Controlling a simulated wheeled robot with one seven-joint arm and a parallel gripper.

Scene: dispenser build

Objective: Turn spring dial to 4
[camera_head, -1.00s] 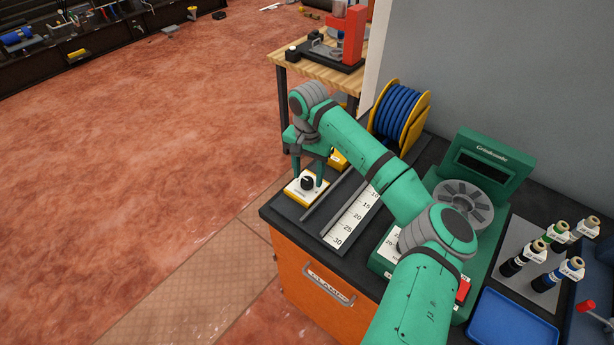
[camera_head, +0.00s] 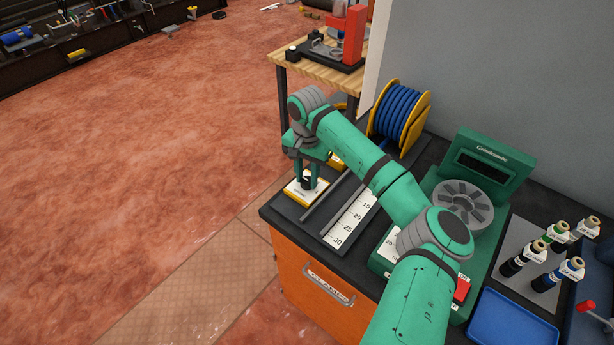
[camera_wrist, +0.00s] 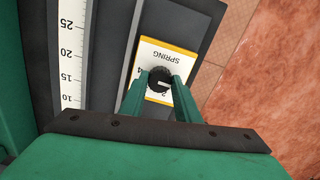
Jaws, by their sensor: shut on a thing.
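The spring dial is a black round knob (camera_wrist: 160,76) on a white, yellow-edged plate (camera_wrist: 172,54) marked SPRING. The plate also shows in the head view (camera_head: 297,196), at the left front corner of the dark bench top. My gripper (camera_wrist: 160,84) points down at the dial, with one finger on each side of the knob, shut on it. In the head view the gripper (camera_head: 307,183) partly hides the knob (camera_head: 308,182). A white pointer line shows on the knob. A 4 shows at its left and a 2 below it, partly covered by the fingers.
A white ruler (camera_head: 352,218) lies right of the dial plate. A blue hose reel (camera_head: 398,115) stands behind. Open floor lies left of the bench.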

